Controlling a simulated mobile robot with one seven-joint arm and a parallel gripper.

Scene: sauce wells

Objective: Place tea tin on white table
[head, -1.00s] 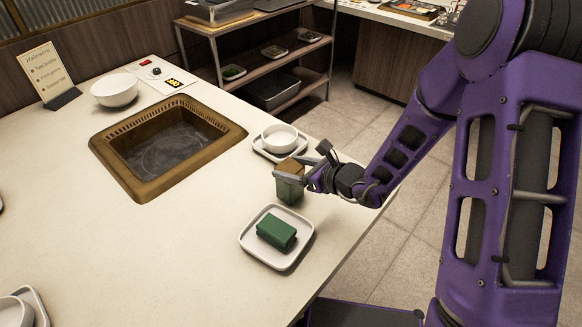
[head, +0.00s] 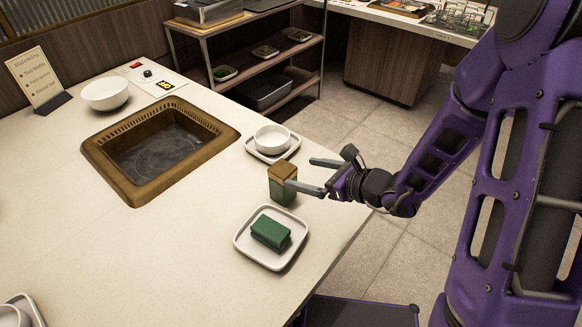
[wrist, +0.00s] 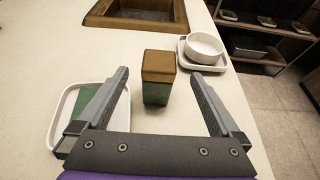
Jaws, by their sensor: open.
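The tea tin (head: 283,190) is a small upright box with a brown-gold lid and a green lower body. It stands on the white table (head: 190,245) near its right edge. In the wrist view the tin (wrist: 157,80) stands upright just beyond the fingertips, between their lines. My gripper (head: 316,176) is open and empty, just right of the tin in the head view. Its two fingers (wrist: 160,85) also show in the wrist view, spread wide on either side. I see no finger closed on the tin.
A white square plate with a green block (head: 271,232) lies in front of the tin. A white bowl on a small tray (head: 272,140) stands behind it. A sunken brass-rimmed grill (head: 160,150) is to the left.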

